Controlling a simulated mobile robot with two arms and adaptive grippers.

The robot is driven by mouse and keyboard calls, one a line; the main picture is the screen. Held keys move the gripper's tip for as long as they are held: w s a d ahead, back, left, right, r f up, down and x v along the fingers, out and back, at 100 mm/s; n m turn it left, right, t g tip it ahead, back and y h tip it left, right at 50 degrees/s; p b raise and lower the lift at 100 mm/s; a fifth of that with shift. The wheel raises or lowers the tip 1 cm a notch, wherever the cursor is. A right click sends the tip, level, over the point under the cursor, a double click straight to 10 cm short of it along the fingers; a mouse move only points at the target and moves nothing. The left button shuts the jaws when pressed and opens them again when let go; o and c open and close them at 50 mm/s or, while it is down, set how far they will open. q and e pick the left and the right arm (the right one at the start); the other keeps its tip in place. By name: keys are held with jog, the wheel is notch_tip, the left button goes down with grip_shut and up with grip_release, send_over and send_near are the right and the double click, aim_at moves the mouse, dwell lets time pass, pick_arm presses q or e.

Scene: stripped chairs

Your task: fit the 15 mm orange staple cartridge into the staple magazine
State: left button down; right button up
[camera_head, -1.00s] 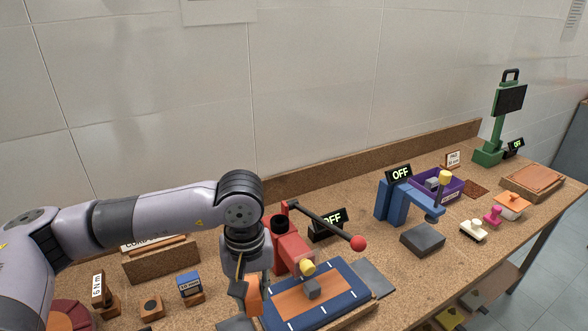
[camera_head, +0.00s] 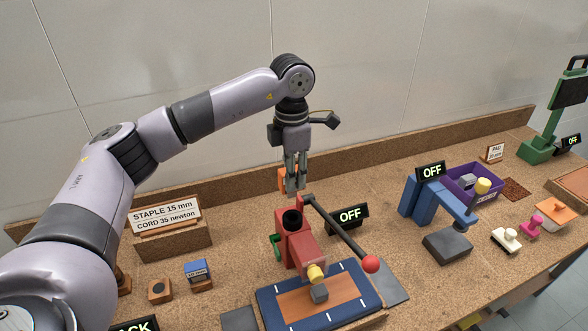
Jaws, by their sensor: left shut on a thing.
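My left gripper (camera_head: 291,188) points down and is shut on the orange cartridge (camera_head: 282,178), which is partly hidden by the fingers. It is held in the air above the red machine (camera_head: 287,238), apart from it in the picture. The machine has a dark round opening (camera_head: 292,218) on top and a dark lever ending in a red ball (camera_head: 371,264). I cannot tell for certain which part is the staple magazine. A sign (camera_head: 165,215) at the left reads "STAPLE 15 mm, CORD 35 newton". My right gripper is not in view.
A blue mat with a brown panel (camera_head: 300,306) lies before the red machine. A display (camera_head: 349,216) reading OFF stands behind the lever. A blue press (camera_head: 425,200) and a purple bin (camera_head: 455,188) stand to the right. A small blue block (camera_head: 196,270) sits at the left.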

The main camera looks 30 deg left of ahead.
aim_at(293, 194)
pick_arm(q)
jog(key=shift+f+b, duration=0.4)
jog(key=shift+f, duration=0.4)
notch_tip(293, 194, down, 4)
jog(key=b, duration=0.3)
jog(key=shift+f, duration=0.1)
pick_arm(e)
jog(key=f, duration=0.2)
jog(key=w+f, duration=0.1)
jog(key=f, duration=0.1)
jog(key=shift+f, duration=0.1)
pick_arm(q)
jog(key=shift+b, duration=0.35)
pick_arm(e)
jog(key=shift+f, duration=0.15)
pick_arm(q)
jog(key=shift+f, duration=0.25)
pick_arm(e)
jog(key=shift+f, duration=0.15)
pick_arm(q)
jog(key=shift+f+b, duration=1.35)
jog(key=shift+f, duration=0.3)
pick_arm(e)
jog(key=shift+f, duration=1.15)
pick_arm(q)
jog(key=c, duration=1.2)
grip_release()
